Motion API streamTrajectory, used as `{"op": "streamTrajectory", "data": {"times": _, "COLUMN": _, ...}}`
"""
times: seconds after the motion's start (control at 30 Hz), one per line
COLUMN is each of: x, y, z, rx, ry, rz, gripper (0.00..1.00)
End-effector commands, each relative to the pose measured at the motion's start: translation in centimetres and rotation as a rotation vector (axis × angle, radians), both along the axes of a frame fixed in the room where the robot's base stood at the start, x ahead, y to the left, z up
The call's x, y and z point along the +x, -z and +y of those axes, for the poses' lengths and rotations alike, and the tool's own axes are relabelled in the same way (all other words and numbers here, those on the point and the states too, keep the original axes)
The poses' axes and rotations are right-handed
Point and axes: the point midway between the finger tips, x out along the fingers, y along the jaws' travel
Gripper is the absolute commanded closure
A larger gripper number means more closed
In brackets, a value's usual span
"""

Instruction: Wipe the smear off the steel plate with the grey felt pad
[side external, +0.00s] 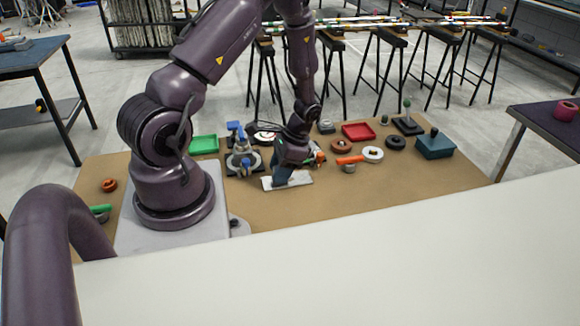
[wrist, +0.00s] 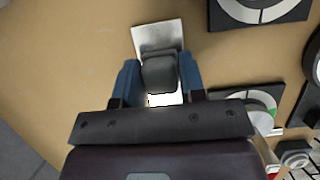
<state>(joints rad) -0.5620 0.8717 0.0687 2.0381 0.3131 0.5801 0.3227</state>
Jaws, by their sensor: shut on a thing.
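The steel plate (side external: 300,181) lies flat on the tan work surface in the side external view. It also shows in the wrist view (wrist: 157,33), bright and partly hidden by the pad and gripper. My gripper (side external: 279,180) points down over the plate's left part. In the wrist view its blue fingers (wrist: 159,80) are shut on the dark grey felt pad (wrist: 158,72), one on each side. The pad is over the plate; I cannot tell whether it touches. I cannot make out the smear clearly.
A green tray (side external: 204,144) and a blue-handled fixture (side external: 241,156) stand left of the plate. An orange-handled item (side external: 350,160), a white ring (side external: 373,154), a red tray (side external: 358,132) and a teal box (side external: 434,146) are to the right. The surface in front of the plate is clear.

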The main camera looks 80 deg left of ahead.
Motion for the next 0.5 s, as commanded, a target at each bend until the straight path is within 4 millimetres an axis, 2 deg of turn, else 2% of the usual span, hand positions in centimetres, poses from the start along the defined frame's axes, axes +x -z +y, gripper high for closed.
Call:
{"op": "streamTrajectory", "data": {"times": 0.2, "x": -2.0, "y": 0.0, "z": 0.1, "rx": 0.001, "ry": -0.002, "rz": 0.000, "gripper": 0.85}}
{"op": "streamTrajectory", "data": {"times": 0.5, "x": 1.2, "y": 0.0, "z": 0.0, "rx": 0.002, "ry": 0.001, "rz": -0.001, "gripper": 0.85}}
